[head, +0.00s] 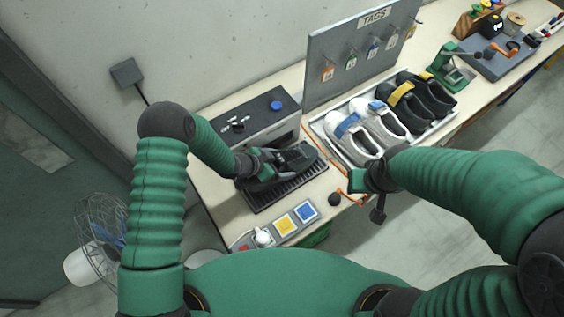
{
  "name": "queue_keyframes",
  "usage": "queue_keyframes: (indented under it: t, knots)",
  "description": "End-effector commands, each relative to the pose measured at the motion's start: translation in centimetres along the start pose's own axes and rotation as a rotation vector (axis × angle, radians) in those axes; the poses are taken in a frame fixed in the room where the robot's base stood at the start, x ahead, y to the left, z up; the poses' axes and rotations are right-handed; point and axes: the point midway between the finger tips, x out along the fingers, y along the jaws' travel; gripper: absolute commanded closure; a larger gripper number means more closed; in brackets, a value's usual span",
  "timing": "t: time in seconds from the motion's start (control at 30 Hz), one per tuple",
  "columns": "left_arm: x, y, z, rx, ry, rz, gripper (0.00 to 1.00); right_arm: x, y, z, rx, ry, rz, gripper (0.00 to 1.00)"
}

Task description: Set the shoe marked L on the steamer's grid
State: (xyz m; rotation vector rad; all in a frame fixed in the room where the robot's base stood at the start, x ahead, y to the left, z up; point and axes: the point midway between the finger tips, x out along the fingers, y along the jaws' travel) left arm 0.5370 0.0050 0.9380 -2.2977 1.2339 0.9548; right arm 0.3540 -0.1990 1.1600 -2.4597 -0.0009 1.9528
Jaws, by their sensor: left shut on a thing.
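My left gripper (262,163) is shut on a dark grey or black shoe (296,156), at the steamer's grid. The gripper hides part of the shoe, and I cannot read a letter on it. The steamer (262,122) is a grey box with a black top and a blue knob. Its dark slatted grid (290,188) lies in front. I cannot tell whether the shoe touches the grid or is just above it. My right gripper (376,192) is beyond the table's front edge, right of the grid; its fingers are too small to judge.
A tray (398,149) right of the grid holds white shoes (352,140) with blue straps and black shoes (408,106) with yellow ones. A tag board (345,58) stands behind. A button panel (281,224) lies in front. A green press (452,68) stands farther right.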

Motion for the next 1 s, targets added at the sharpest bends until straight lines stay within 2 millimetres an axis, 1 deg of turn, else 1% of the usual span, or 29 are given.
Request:
queue_keyframes:
  t: [0.07, 0.1, 0.17, 0.43, 0.57, 0.67, 0.8, 0.9, 1.0]
  knots:
    - [0.0, 0.0, -0.2, 0.001, 0.001, -0.001, 0.76, -0.1, 0.0, 0.0, 0.000, 0.000, 0.000, 0.64]
    - [0.1, 0.0, -0.2, 0.001, 0.001, -0.001, 0.08, -0.1, 0.0, 0.0, 0.000, 0.000, 0.000, 0.64]
    - [0.1, 0.0, -0.2, 0.001, 0.000, -0.001, 0.00, -0.1, 0.0, 0.0, 0.000, 0.000, 0.000, 0.64]
    - [0.0, 0.0, -0.1, 0.000, -0.003, -0.001, 0.00, 0.0, 0.0, 0.0, 0.000, 0.000, 0.000, 0.64]
    - [-1.7, -0.2, -0.1, 0.000, -0.001, -0.003, 0.00, 0.4, 0.0, 0.1, 0.000, 0.000, 0.000, 0.64]
    - [-4.2, -0.2, 0.0, 0.000, 0.000, -0.005, 0.00, 0.9, 0.0, 0.2, 0.000, 0.000, 0.000, 0.64]
    - [-8.5, -0.3, 0.1, -0.001, 0.002, -0.006, 0.00, 1.4, 0.0, 0.3, 0.000, 0.000, 0.000, 0.64]
    - [-11.5, -0.3, 0.1, -0.001, 0.002, -0.006, 0.00, 1.5, 0.0, 0.3, 0.000, 0.000, 0.000, 0.64]
    - [-13.9, -0.3, 0.0, 0.000, 0.002, -0.004, 0.00, 1.4, 0.0, 0.3, 0.000, 0.000, 0.000, 0.64]
